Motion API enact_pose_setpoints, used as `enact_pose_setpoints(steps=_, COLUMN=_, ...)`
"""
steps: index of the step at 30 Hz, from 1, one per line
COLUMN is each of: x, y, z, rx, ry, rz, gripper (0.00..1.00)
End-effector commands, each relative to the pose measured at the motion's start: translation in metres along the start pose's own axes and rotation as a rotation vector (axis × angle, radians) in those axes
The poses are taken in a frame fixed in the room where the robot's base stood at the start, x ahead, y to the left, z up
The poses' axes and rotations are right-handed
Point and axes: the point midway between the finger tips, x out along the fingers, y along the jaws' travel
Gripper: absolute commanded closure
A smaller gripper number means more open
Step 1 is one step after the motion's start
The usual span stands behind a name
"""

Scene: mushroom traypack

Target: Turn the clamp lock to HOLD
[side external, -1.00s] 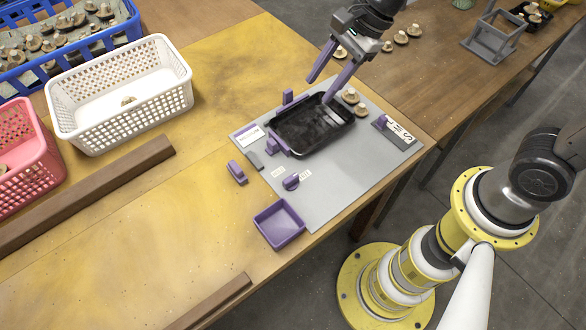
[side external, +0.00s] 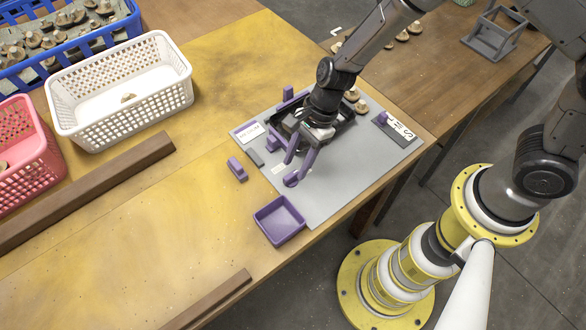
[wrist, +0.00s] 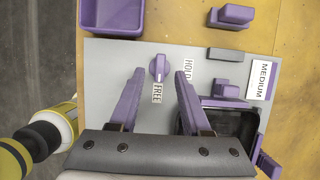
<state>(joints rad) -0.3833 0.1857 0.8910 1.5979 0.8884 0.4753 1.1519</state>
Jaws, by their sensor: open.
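The clamp lock is a small purple knob (wrist: 158,67) on the grey board (wrist: 118,62). In the wrist view its grip lies lengthwise toward the FREE label (wrist: 157,94); the HOLD label (wrist: 188,68) is to its right. My gripper (wrist: 160,74) is open, its purple fingers appearing on either side of the knob in that view. In the side view my gripper (side external: 294,170) points down close to the knob (side external: 290,182). I cannot tell whether a finger touches it. The black tray (side external: 345,121) is partly hidden under my wrist.
A purple bin (side external: 279,221) stands at the board's near edge, and a loose purple block (side external: 237,169) lies left of the board. Purple clamp pieces (wrist: 228,90) stand beside the tray. Mushrooms (side external: 360,105) lie behind it. White (side external: 120,95), pink and blue baskets are at left.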

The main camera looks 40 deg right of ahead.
Motion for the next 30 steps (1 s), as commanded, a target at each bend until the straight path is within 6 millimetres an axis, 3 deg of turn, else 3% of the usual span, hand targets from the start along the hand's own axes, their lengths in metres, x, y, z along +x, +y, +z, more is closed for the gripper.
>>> enact_pose_setpoints(steps=6, x=0.026, y=0.0, z=0.0, rx=0.0, ry=0.0, rz=0.001, gripper=0.53)
enact_pose_setpoints(steps=18, x=0.032, y=0.0, z=0.0, rx=0.0, ry=0.0, rz=-0.001, gripper=0.53)
enact_pose_setpoints(steps=26, x=0.032, y=0.0, z=0.0, rx=0.0, ry=0.0, rz=-0.001, gripper=0.99)
enact_pose_setpoints(steps=30, x=0.032, y=0.0, z=0.0, rx=0.0, ry=0.0, rz=-0.001, gripper=1.0)
